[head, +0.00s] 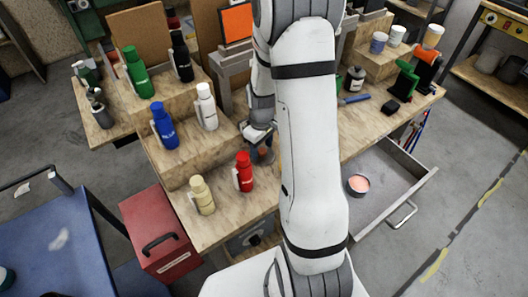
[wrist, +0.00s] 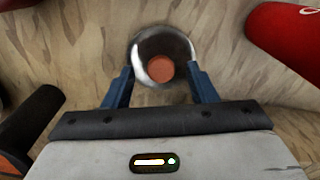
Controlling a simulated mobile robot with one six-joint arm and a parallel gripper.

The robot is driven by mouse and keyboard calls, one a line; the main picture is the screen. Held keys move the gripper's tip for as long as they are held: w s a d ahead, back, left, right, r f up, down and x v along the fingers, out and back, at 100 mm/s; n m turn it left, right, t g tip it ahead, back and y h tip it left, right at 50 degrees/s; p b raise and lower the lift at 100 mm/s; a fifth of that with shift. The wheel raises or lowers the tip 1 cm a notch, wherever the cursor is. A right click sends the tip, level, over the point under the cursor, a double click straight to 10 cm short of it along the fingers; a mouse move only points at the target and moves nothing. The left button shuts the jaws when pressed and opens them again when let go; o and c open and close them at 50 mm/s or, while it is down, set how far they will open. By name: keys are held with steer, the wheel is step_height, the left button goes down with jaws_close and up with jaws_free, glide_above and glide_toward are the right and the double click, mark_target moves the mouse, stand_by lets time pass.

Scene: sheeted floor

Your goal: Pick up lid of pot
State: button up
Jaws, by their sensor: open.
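In the wrist view, a round shiny metal lid (wrist: 148,47) with a reddish-brown knob (wrist: 160,70) lies below my gripper (wrist: 160,76). The two blue fingers are open, one on each side of the lid's near part, with the knob between them in the picture. I cannot tell whether they touch the lid or how high they are above it. Any pot under the lid is hidden. In the head view my gripper (head: 262,152) points down over the wooden bench, behind the red bottle.
A red bottle (head: 244,172) stands close to my gripper; a red shape (wrist: 290,35) shows at the right in the wrist view. Cream (head: 202,196), blue (head: 165,126) and white (head: 207,107) bottles stand left. An open drawer (head: 390,172) at right holds a round pink-topped container (head: 358,185).

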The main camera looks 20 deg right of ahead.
steer(key=shift+f, duration=0.2)
steer(key=shift+c, duration=0.4)
steer(key=c, duration=1)
